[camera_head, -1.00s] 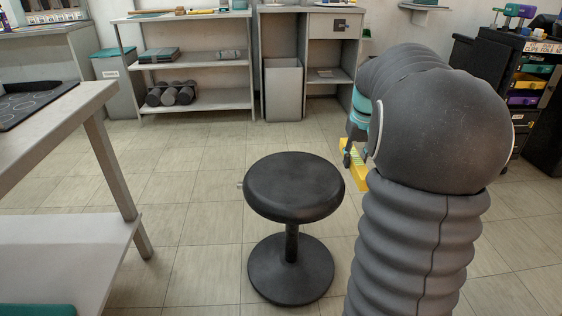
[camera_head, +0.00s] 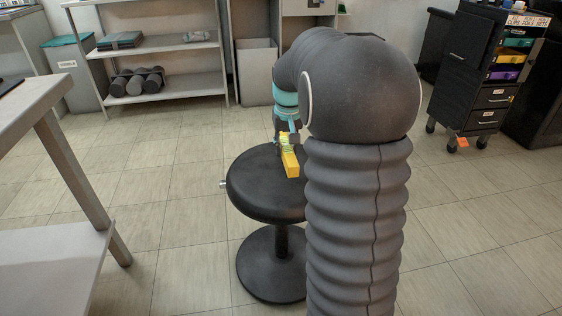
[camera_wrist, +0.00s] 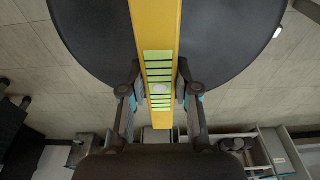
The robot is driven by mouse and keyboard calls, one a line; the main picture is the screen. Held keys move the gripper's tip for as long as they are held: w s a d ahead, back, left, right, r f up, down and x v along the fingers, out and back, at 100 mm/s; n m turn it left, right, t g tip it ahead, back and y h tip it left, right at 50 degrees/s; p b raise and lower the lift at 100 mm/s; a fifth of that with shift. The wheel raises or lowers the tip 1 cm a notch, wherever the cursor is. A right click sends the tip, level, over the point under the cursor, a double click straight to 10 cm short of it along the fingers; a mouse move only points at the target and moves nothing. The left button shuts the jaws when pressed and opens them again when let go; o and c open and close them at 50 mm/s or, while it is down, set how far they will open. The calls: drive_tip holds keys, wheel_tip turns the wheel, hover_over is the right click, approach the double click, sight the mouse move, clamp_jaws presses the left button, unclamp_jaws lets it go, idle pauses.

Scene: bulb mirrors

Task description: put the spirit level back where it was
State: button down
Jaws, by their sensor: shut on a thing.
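The yellow spirit level (camera_head: 291,164) is held in my gripper (camera_head: 283,138), over the black round stool seat (camera_head: 255,190) in the head view. In the wrist view, the level (camera_wrist: 155,25) runs lengthwise between the two fingers of my gripper (camera_wrist: 157,95), which are shut on its sides at the pale green banded part. The stool seat (camera_wrist: 215,40) lies beneath it. I cannot tell whether the level touches the seat. My arm hides the right part of the seat in the head view.
A workbench (camera_head: 50,250) stands at the left. A grey shelf unit (camera_head: 180,85) with dark rolls (camera_head: 138,82) stands at the back. A black drawer cart (camera_head: 485,75) is at the back right, with a small orange thing (camera_head: 462,142) by its base. Tiled floor around the stool is clear.

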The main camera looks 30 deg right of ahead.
sight(282, 169)
drive_tip(key=shift+w+a+f, duration=0.35)
drive_tip(key=shift+a+f, duration=0.05)
drive_tip(key=shift+a, duration=0.1)
drive_tip(key=shift+f+b, duration=0.4)
drive_tip(key=shift+f, duration=1.55)
drive_tip(key=shift+f, duration=0.2)
drive_tip(key=c, duration=0.8)
unclamp_jaws()
drive_tip(key=shift+c, duration=0.2)
drive_tip(key=shift+r, duration=0.1)
